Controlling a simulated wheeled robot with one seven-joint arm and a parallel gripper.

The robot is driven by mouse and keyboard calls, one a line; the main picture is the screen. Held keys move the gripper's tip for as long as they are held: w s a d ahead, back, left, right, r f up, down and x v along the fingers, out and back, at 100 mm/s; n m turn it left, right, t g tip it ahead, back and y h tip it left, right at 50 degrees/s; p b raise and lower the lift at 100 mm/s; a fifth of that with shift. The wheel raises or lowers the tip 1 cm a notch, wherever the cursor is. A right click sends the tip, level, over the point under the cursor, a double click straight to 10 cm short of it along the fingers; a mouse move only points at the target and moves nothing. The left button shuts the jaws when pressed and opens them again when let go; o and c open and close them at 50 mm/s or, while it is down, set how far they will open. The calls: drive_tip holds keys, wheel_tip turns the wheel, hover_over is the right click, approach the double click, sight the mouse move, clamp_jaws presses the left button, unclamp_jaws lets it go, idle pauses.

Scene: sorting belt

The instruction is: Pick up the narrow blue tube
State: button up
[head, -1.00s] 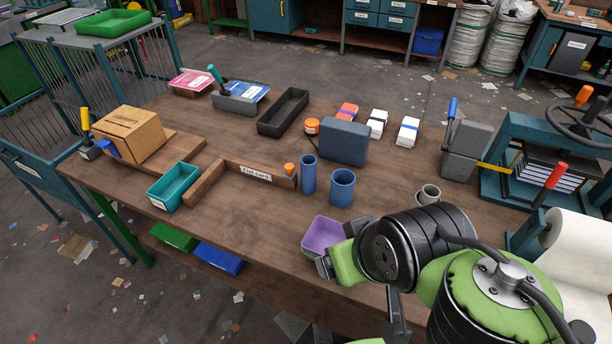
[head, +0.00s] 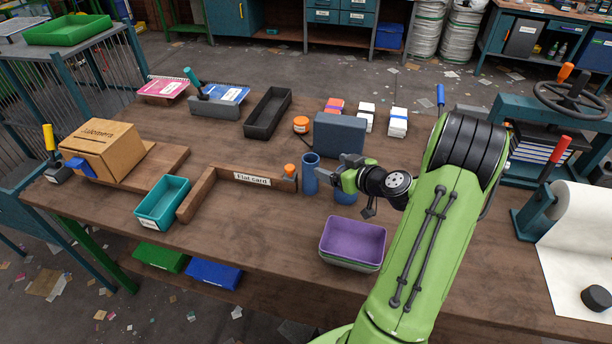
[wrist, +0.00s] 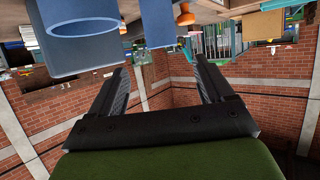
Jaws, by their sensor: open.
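The narrow blue tube (head: 310,175) stands upright on the table, just left of my gripper (head: 334,169) in the head view. My gripper is open and empty, its fingers pointing toward the tube and apart from it. The wrist view appears upside down. There the narrow tube (wrist: 157,22) shows at the top, beyond and between the open fingers (wrist: 160,70). The wider blue tube (head: 345,197) stands close by, partly hidden behind my gripper in the head view. It also shows large at upper left in the wrist view (wrist: 85,40).
A wooden corner fence (head: 235,180) labelled "Flat card" ends beside the narrow tube, with an orange-topped item (head: 289,170) at its end. A dark blue box (head: 340,137) stands behind. A purple tray (head: 352,242) sits in front.

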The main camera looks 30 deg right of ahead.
sight(306, 158)
drive_tip(key=x, duration=1.1)
drive_tip(key=shift+s+a+f, duration=0.1)
drive_tip(key=shift+a+f, duration=0.05)
drive_tip(key=shift+f, duration=0.05)
drive_tip(key=shift+s, duration=0.1)
drive_tip(key=c, duration=1.3)
drive_tip(key=shift+r, duration=0.1)
